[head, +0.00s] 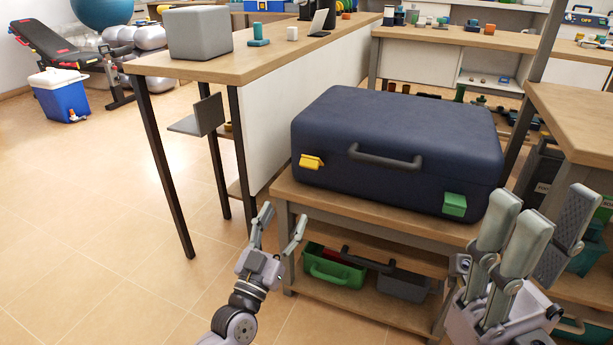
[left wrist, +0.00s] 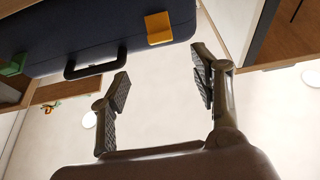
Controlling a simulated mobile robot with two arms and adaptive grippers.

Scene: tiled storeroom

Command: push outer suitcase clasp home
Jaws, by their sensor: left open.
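A dark blue suitcase (head: 400,130) lies shut on a wooden bench, its grey handle (head: 385,158) facing me. A yellow clasp (head: 311,162) is at the left of its front and a green clasp (head: 454,204) at the right. I cannot tell how far either stands out. My left gripper (head: 284,218) is open and empty, in front of and below the yellow clasp, apart from the suitcase. The left wrist view shows the yellow clasp (left wrist: 158,28) beyond the open fingers (left wrist: 160,72). My right gripper (head: 541,205) is raised at the right, open and empty, in front of the green clasp's side.
The bench (head: 355,217) has a lower shelf with a green crate (head: 333,268) and a grey bin (head: 403,285). A long table (head: 240,60) with a grey box stands behind left. Another wooden table (head: 580,115) is close at the right.

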